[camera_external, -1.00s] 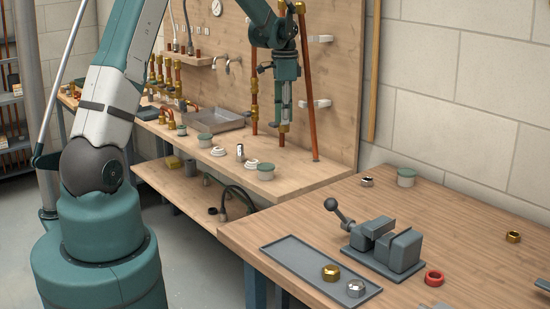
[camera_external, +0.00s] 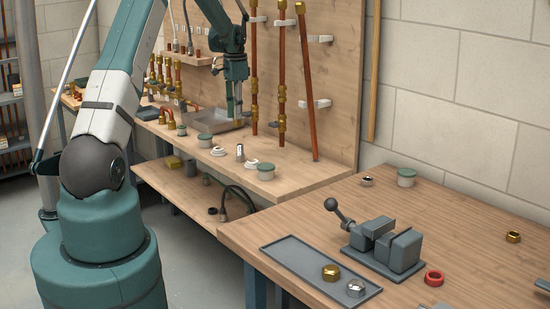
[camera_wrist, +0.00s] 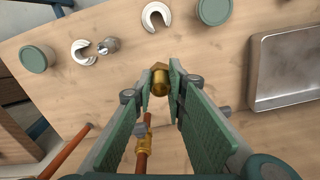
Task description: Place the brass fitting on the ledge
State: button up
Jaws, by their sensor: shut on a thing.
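My gripper (camera_external: 237,112) is above the far bench, in front of the wooden backboard, pointing down. In the wrist view my gripper (camera_wrist: 160,88) is shut on the brass fitting (camera_wrist: 160,77), which sits between the fingertips over the bench top. In the external view the fitting is too small to make out at the fingers. A small wooden ledge (camera_external: 203,60) is fixed to the backboard, left of my gripper and further back, with small items standing on it.
A grey metal tray (camera_external: 228,124) lies on the bench beneath my gripper; it also shows at right in the wrist view (camera_wrist: 252,75). Copper pipes (camera_external: 281,80) stand close to the right. Lidded tubs (camera_external: 266,171) and white rings (camera_external: 218,152) lie in front.

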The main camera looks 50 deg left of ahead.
jog(key=shift+a, duration=0.15)
jog(key=shift+f, duration=3.15)
jog(key=shift+f, duration=0.1)
jog(key=shift+f+b, duration=0.35)
jog(key=shift+f, duration=1.4)
jog(key=shift+f, duration=0.15)
jog(key=o, duration=0.9)
jog(key=shift+o, duration=0.2)
notch_tip(320, 180, up, 12)
jog(key=shift+r+p, duration=0.15)
jog(key=shift+p, duration=0.25)
